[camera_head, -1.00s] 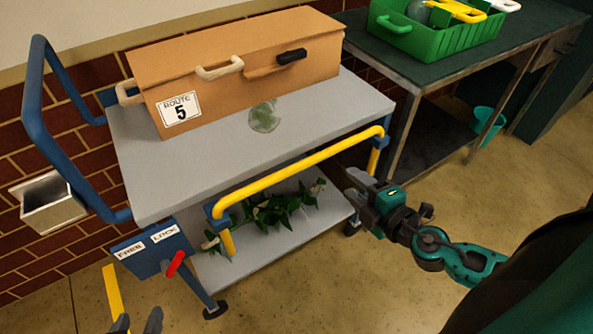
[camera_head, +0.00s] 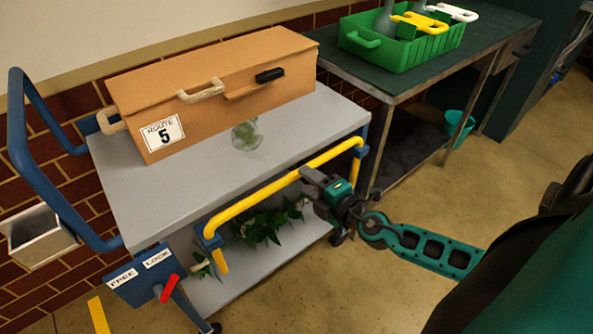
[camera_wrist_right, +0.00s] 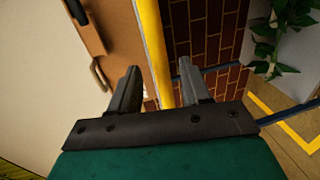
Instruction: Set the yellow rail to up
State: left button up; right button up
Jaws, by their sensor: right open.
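The yellow rail (camera_head: 270,184) runs along the front side of the grey cart (camera_head: 130,205), its ends bent into blue mounts. In the head view it shows in front of the top's edge, about level with it or a little lower. My right gripper (camera_head: 306,176) is open at the right part of the rail. In the right wrist view the rail (camera_wrist_right: 154,45) passes between the two open fingers (camera_wrist_right: 160,85); I cannot tell whether they touch it. My left gripper is not in view.
A cardboard box (camera_head: 215,85) and a glass object (camera_head: 246,135) stand on the cart top. Leafy stems (camera_head: 262,222) lie on the lower shelf. A red lever (camera_head: 169,288) sits by the FREE/LOCK plate. A green crate (camera_head: 400,45) is on the bench behind.

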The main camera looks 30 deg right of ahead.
aim_at(296, 174)
jog(key=shift+x, duration=2.6)
grip_shut()
